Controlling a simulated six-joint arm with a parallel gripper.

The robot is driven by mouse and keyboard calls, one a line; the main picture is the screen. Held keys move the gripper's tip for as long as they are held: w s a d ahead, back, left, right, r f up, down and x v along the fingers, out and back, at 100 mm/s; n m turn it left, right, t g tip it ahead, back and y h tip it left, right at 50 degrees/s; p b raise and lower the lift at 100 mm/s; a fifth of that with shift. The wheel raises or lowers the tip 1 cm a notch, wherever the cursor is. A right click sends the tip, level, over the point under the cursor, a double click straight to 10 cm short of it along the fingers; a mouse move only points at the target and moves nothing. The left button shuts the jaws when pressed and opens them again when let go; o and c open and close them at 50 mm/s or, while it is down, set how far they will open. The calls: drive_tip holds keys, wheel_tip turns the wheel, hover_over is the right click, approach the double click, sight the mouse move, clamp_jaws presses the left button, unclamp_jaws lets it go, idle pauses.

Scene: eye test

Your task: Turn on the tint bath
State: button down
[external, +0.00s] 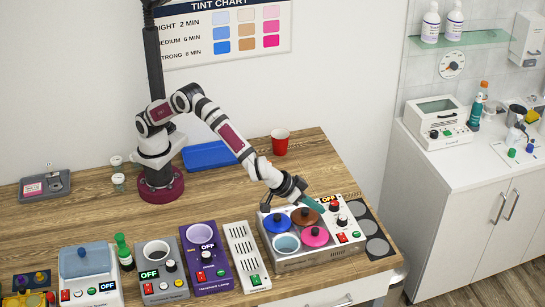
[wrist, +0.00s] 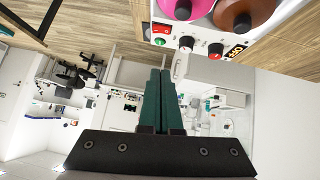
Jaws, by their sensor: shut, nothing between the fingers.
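The tint bath (external: 290,263) is a white box with several round wells at the table's right end. Blue, brown and pink lids (external: 316,236) cover wells; one well is open with pale blue liquid. Its panel has a display (external: 330,199) reading OFF, also legible in the wrist view (wrist: 236,52).
Other devices stand left along the front edge: a purple one (external: 207,265), a white power strip (external: 246,255) and a grey one (external: 160,273), two with OFF displays. A red cup (external: 280,142) and blue tray (external: 209,155) stand behind. Grey discs (external: 377,247) lie right of the bath.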

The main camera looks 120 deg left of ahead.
drive_tip(key=shift+s+d+r, duration=0.1)
drive_tip(key=shift+s+r, duration=0.1)
drive_tip(key=shift+w+d, duration=0.1)
hover_over(347, 238)
drive_tip(key=s+d, duration=0.1)
drive_tip(key=s, duration=0.2)
drive_tip(key=f, duration=0.7)
drive_tip(key=shift+w+d+f, duration=0.15)
drive_tip(key=shift+w+f, duration=0.05)
drive_tip(key=shift+w, duration=0.05)
drive_tip(key=shift+d+f, duration=0.2)
drive_tip(key=shift+f, duration=1)
drive_tip(key=shift+w+f, duration=0.1)
drive_tip(key=shift+f, duration=0.4)
